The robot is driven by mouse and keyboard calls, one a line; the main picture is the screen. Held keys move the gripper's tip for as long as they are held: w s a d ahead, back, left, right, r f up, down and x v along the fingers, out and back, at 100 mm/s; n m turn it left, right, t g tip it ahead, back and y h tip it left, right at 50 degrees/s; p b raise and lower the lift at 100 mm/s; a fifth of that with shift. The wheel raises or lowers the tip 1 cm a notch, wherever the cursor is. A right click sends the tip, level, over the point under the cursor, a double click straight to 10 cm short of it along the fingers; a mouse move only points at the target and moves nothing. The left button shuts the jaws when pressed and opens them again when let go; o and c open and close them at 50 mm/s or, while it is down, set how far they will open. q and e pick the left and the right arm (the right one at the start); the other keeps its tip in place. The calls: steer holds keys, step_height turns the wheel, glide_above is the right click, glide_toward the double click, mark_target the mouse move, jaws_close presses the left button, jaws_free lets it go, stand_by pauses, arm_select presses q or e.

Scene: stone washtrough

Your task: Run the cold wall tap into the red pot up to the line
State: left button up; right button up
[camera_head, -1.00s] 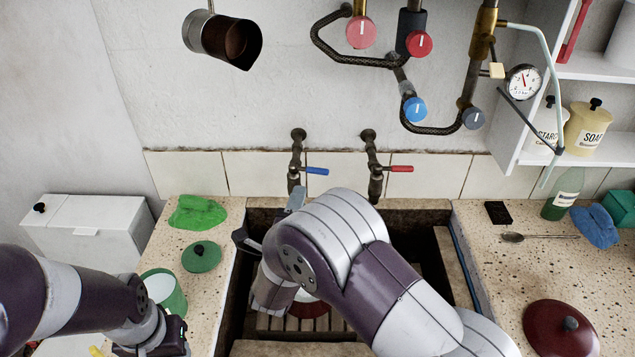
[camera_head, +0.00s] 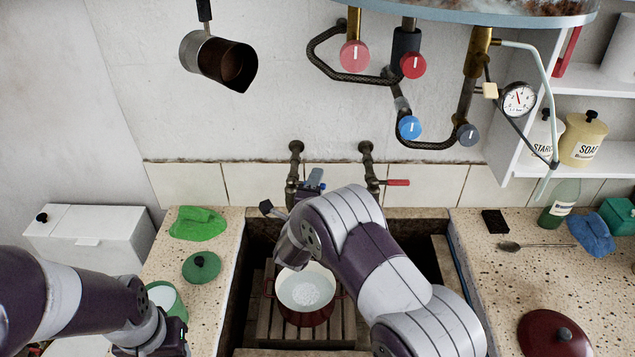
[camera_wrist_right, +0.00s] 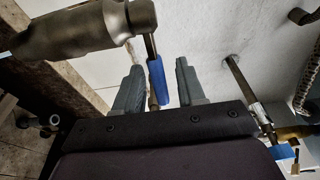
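The red pot (camera_head: 290,313) stands upright on wooden slats in the trough, below the left tap. It has a pale inside and water in it, with a whitish patch on the surface (camera_head: 306,293). I cannot make out a fill line or the stream. The cold tap's blue handle (camera_wrist_right: 157,75) lies between the fingers of my right gripper (camera_wrist_right: 160,90), with gaps on both sides. In the head view my right gripper (camera_head: 304,188) is at this tap and partly covers it. My left gripper (camera_head: 160,345) is low at the left; its fingers are unclear.
The red-handled tap (camera_head: 397,182) is just right of my right gripper. A green pot (camera_head: 175,303), green lid (camera_head: 201,267) and green cloth (camera_head: 197,222) are on the left counter. A dark red lid (camera_head: 553,335) and spoon (camera_head: 510,246) lie on the right counter.

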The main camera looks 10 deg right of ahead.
jaws_close()
steer(key=n+y+b, duration=0.1)
steer(key=y+b, duration=0.1)
steer(key=w+n+t+y+b, duration=0.1)
steer(key=b, duration=0.2)
steer(key=shift+w+d+r+n+y, duration=0.1)
steer(key=shift+d+r+n+y, duration=0.05)
steer(key=shift+n+y, duration=0.2)
jaws_free()
